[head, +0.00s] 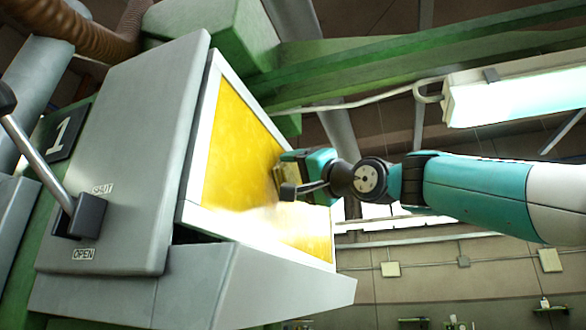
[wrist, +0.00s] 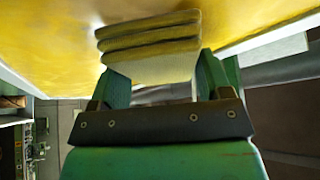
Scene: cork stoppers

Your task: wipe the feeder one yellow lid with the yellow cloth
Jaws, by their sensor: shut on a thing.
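The yellow lid (head: 245,165) of feeder one is a tilted yellow panel in a pale frame, with a bright glare on its lower part. It fills the top of the wrist view (wrist: 50,45). My gripper (head: 284,180) is at the lid's right side in the head view. It is shut on the folded yellow cloth (wrist: 150,35), whose stacked folds show between the fingers. The cloth's far edge is at the lid's surface and appears to touch it. In the head view the cloth is partly hidden by my gripper.
Left of the lid is a grey feeder panel (head: 130,150) with a "1" plate (head: 62,135) and a lever (head: 75,210) between SHUT and OPEN labels. A grey chute (head: 230,290) juts out below. Green beams (head: 420,60) and a lit lamp (head: 515,95) are overhead.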

